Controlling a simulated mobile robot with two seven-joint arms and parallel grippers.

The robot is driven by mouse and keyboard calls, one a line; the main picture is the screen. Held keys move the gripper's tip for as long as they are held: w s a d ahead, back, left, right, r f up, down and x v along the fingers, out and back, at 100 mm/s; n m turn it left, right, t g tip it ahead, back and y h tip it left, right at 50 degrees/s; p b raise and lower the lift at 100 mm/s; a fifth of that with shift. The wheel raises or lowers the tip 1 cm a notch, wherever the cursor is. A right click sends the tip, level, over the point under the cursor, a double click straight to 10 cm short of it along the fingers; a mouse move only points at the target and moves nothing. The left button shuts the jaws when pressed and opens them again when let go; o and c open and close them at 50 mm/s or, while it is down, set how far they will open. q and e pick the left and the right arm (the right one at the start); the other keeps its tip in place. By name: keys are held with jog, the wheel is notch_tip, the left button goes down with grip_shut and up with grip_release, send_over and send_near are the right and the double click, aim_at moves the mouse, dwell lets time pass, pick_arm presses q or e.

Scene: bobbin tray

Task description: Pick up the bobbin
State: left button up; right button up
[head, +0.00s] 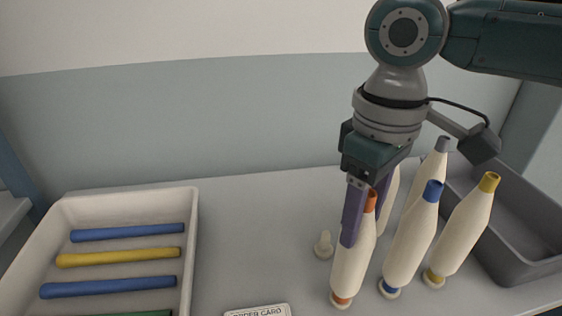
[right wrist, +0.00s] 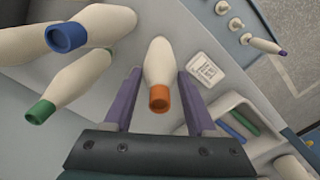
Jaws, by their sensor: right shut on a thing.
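A cream bobbin with an orange top (head: 354,265) stands at the front left of a group of bobbins, its orange foot at a small round peg base. My right gripper (head: 364,218) comes down from above with its purple fingers on either side of the bobbin's upper part, shut on it. In the right wrist view, the orange-topped bobbin (right wrist: 158,62) lies between the two fingers (right wrist: 159,82). Whether its foot is clear of the peg cannot be told. My left gripper is not in view.
Blue-topped (head: 411,245) and yellow-topped (head: 465,228) bobbins stand close on the right, with others behind. An empty peg (head: 323,246) is just left. A white tray (head: 193,240) holds coloured rods. An order card (head: 258,311) lies in front. A grey bin (head: 510,232) stands right.

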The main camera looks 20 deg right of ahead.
grip_shut()
